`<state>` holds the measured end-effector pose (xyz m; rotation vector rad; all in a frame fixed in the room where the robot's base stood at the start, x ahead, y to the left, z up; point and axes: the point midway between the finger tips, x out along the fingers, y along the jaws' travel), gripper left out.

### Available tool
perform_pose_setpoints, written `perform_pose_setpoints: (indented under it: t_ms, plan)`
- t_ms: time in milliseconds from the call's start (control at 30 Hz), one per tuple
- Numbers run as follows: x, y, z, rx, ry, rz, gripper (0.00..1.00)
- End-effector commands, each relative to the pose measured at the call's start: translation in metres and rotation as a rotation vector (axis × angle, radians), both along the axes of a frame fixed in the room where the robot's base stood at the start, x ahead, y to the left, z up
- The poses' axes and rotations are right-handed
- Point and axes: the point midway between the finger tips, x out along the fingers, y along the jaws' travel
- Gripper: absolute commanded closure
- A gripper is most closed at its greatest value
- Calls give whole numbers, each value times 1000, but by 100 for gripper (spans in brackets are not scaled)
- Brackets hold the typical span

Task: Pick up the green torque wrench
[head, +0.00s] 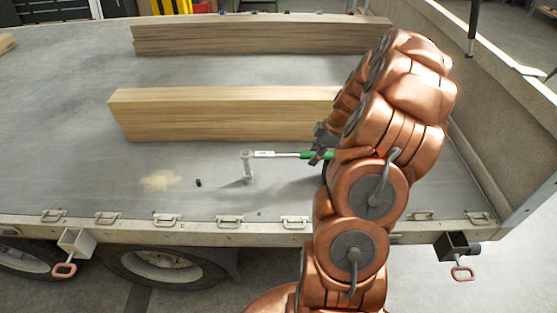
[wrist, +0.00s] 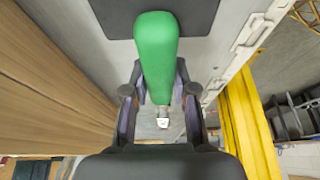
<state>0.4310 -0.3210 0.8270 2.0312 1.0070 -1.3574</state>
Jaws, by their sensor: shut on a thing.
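The torque wrench has a green handle and a metal shaft and head. In the head view the wrench (head: 262,154) lies across, just above the grey trailer bed, in front of the near wood stack. Its head end is at the left and its green handle runs behind my arm. In the wrist view the green handle (wrist: 156,50) fills the middle, between the two fingers of my gripper (wrist: 161,100). My gripper (head: 320,150) is shut on the handle in the head view, partly hidden by my copper arm.
A near wood stack (head: 220,115) and a far wood stack (head: 250,36) lie on the trailer bed (head: 80,165). A small dark piece (head: 198,183) lies left of the wrench. The trailer's side wall (head: 490,120) rises at the right. Bare bed is at the left.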

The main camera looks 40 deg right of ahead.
Motion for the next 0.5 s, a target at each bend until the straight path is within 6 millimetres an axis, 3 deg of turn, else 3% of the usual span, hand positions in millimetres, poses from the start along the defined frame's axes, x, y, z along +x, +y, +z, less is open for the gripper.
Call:
perform_pose_setpoints:
  t_ms: [133,500]
  plan:
    - [0,0,0,1,1,0,100]
    - [0,0,1,1,-1,0,100]
